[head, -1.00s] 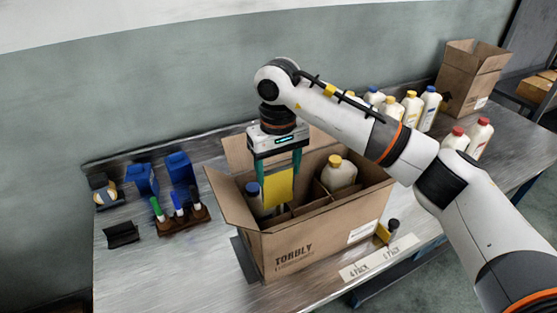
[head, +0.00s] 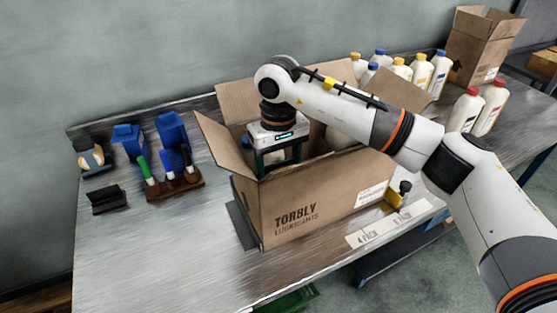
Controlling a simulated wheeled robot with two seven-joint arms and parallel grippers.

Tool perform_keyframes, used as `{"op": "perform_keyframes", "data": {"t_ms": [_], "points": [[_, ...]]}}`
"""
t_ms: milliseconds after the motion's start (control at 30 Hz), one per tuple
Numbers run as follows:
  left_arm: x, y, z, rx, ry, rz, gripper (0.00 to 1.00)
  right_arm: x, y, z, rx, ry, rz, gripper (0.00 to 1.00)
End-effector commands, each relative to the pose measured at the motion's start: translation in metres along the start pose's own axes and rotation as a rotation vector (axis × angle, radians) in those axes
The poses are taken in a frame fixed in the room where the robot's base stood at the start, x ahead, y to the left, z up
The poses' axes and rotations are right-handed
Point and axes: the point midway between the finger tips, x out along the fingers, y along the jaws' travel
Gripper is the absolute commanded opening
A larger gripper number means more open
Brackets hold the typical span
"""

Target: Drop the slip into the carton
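The open brown carton (head: 335,200), printed TORBLY, stands on the metal bench with its flaps up. My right gripper (head: 278,158) comes in from the right and points down into the carton's left part. Its green fingers show only at the top; the carton's front wall hides the fingertips. The yellow slip is not visible now, so I cannot tell whether the fingers still grip it. A bottle in the carton is mostly hidden by my arm. My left gripper is out of view.
Several capped bottles (head: 420,72) stand behind my arm, with two red-capped ones (head: 478,112) to the right. Another open carton (head: 480,42) is at the far right. Markers in a brown holder (head: 175,185) and blue bins (head: 172,135) stand left. The front left bench is clear.

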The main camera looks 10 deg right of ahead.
Motion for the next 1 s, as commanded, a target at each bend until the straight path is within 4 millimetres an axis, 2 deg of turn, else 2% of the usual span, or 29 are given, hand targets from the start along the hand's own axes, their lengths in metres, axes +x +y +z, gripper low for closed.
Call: {"op": "perform_keyframes", "data": {"t_ms": [100, 433, 467, 600, 867, 1000], "points": [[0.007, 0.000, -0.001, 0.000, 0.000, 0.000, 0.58, 0.007, 0.000, 0.000, 0.000, 0.000, -0.001, 0.36], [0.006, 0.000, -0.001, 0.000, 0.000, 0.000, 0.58, 0.008, 0.000, 0.000, 0.000, 0.000, -0.001, 0.36], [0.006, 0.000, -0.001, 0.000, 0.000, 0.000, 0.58, 0.008, 0.000, 0.000, 0.000, 0.000, -0.001, 0.70], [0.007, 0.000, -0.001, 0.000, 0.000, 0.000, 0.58, 0.008, 0.000, 0.000, 0.000, 0.000, -0.001, 0.92], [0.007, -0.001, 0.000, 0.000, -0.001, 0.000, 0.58, 0.006, 0.000, 0.000, 0.000, -0.001, 0.000, 0.92], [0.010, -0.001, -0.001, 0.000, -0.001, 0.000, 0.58, -0.008, 0.000, 0.001, 0.000, -0.004, 0.000, 0.92]]}}
